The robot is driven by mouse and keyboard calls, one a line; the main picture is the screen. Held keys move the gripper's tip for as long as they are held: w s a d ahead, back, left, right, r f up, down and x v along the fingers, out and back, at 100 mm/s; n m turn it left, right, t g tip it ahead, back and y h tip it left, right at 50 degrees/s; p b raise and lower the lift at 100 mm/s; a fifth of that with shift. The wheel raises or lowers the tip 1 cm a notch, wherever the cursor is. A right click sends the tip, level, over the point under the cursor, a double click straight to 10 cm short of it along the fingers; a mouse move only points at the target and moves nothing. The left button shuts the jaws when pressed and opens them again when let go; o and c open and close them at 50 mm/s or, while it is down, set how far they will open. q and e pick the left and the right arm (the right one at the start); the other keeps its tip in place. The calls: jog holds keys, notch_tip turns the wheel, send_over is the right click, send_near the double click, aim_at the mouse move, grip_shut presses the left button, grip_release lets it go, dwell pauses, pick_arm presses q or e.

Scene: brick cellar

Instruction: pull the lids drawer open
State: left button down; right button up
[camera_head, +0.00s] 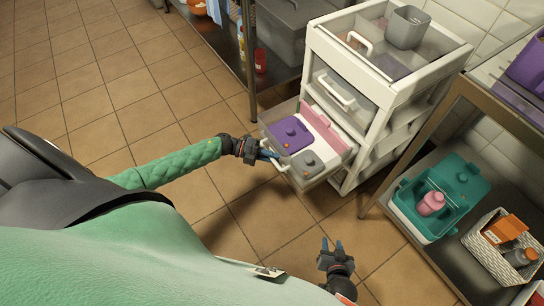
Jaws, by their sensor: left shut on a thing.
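The lids drawer (322,179) stands well out from the front of the white drawer unit (387,98). In it lie a purple lid (286,143), a pink lid (327,134) and a grey lid (318,170). My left gripper (269,155) is shut on the drawer's pale front handle (281,165); the arm reaches in from the left, and the fingers partly hide the handle. My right gripper (332,245) is open and empty, low over the floor in front of the unit, apart from the drawer.
Above it, a closed drawer with a white handle (338,91) holds a grey item. A grey bin (407,27) stands on top of the unit. At right, a shelf holds a teal crate (412,210) and a white basket (487,255). A metal rack (247,60) stands behind. Tiled floor at left is clear.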

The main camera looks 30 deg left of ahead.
pick_arm(q)
jog(key=c, duration=1.7)
grip_release()
jog(key=shift+s+f, duration=0.2)
jog(key=shift+o, duration=0.3)
jog(key=shift+a+r, duration=0.1)
jog(key=shift+w, duration=0.1)
jog(key=v, duration=0.7)
jog(key=shift+a, duration=0.35)
pick_arm(e)
jog(key=shift+w+r, duration=0.5)
jog(key=shift+r, duration=0.05)
pick_arm(q)
jog(key=shift+r, duration=0.1)
pick_arm(e)
jog(key=shift+s+f, duration=0.1)
